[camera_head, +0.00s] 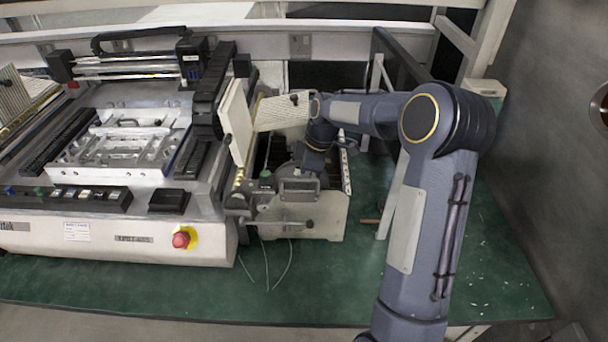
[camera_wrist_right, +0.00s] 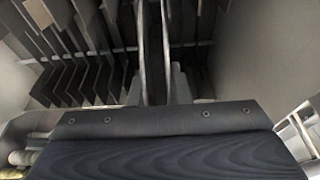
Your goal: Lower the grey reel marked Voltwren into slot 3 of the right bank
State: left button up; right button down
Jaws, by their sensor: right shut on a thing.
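My right gripper (camera_head: 312,160) reaches down into the right bank (camera_head: 325,215), a pale rack with upright slots beside the machine. In the right wrist view the gripper (camera_wrist_right: 154,85) is shut on the grey reel (camera_wrist_right: 153,45), which shows as a thin upright edge among the dividers. In the head view a grey rounded part at the bank is mostly hidden by my wrist. The Voltwren marking and slot numbers cannot be read. I cannot tell how deep the reel sits, or whether it is in slot 3. My left gripper is not in view.
Dark upright dividers (camera_wrist_right: 75,60) stand close on the left in the wrist view. A large machine (camera_head: 120,150) with a red stop button (camera_head: 181,239) fills the left. Loose thin wires (camera_head: 266,265) hang before the bank. The green table (camera_head: 500,280) is mostly clear at right.

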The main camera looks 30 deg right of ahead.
jog(key=shift+f, duration=0.1)
dwell(0.3)
jog(key=shift+f+b, duration=0.65)
jog(key=shift+f, duration=0.1)
jog(key=c, duration=0.9)
grip_release()
jog(key=shift+c, duration=0.2)
jog(key=shift+r, duration=0.1)
jog(key=shift+r+p, duration=2.85)
jog(key=shift+r, duration=1.05)
